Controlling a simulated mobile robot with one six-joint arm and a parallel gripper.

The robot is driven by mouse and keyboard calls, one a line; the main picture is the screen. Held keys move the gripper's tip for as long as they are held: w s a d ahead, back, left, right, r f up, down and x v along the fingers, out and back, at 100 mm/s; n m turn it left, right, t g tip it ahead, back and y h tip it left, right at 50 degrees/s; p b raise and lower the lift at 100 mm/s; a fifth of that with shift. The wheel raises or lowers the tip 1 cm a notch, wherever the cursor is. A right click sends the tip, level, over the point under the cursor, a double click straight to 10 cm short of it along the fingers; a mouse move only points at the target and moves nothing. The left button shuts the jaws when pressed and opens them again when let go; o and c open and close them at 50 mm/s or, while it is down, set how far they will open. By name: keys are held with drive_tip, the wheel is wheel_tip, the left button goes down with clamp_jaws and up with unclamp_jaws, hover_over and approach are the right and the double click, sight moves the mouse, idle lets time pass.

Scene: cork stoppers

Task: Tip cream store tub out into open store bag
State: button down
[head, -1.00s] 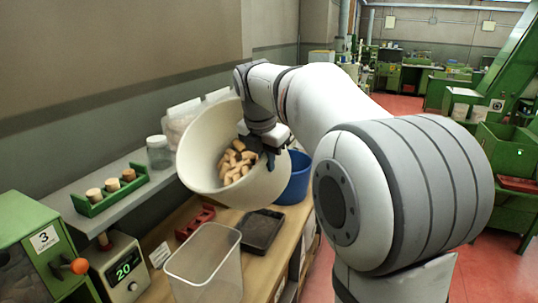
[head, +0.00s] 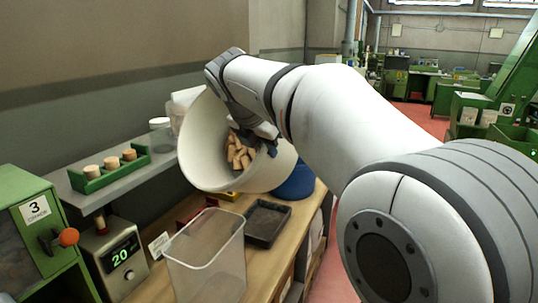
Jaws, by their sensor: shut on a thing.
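The cream tub (head: 209,157) hangs tilted in the air over the bench, its open mouth turned to the left and toward me. Several cork stoppers (head: 240,152) lie inside it, against its right inner wall. My gripper (head: 266,134) is shut on the tub at its upper right rim; its fingertips are partly hidden. I cannot make out an open store bag; a pale, whitish shape (head: 184,97) shows behind the tub, mostly hidden by it.
A clear empty bin (head: 207,255) stands on the bench (head: 150,291) below the tub. A dark tray (head: 266,222) and a blue bucket (head: 297,182) are to its right. A green rack of corks (head: 110,168) sits on the shelf; a green machine (head: 35,235) is at left.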

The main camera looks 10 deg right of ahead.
sight(252, 165)
drive_tip(key=shift+s+a+f+t+h+b, duration=0.25)
drive_tip(key=shift+f+b, duration=0.2)
drive_tip(key=shift+b, duration=0.75)
drive_tip(key=shift+s+a+f+t+h+b, duration=0.15)
drive_tip(key=shift+a+f+t+h+b, duration=0.2)
drive_tip(key=shift+b, duration=0.8)
drive_tip(key=s+a+t+h+b, duration=0.1)
drive_tip(key=b, duration=0.2)
drive_tip(key=s+a+t+h+b, duration=0.1)
drive_tip(key=a+h+b, duration=0.1)
drive_tip(key=b, duration=0.1)
drive_tip(key=shift+s+f, duration=0.25)
drive_tip(key=shift+f, duration=0.15)
drive_tip(key=s+a+r+t+h+b, duration=0.2)
drive_tip(key=s+a+r+t+h, duration=0.1)
drive_tip(key=s+a+t+h, duration=0.1)
drive_tip(key=shift+a+r+n+b, duration=0.15)
drive_tip(key=shift+a+n+b, duration=0.15)
drive_tip(key=shift+a+b, duration=0.1)
drive_tip(key=shift+d, duration=0.1)
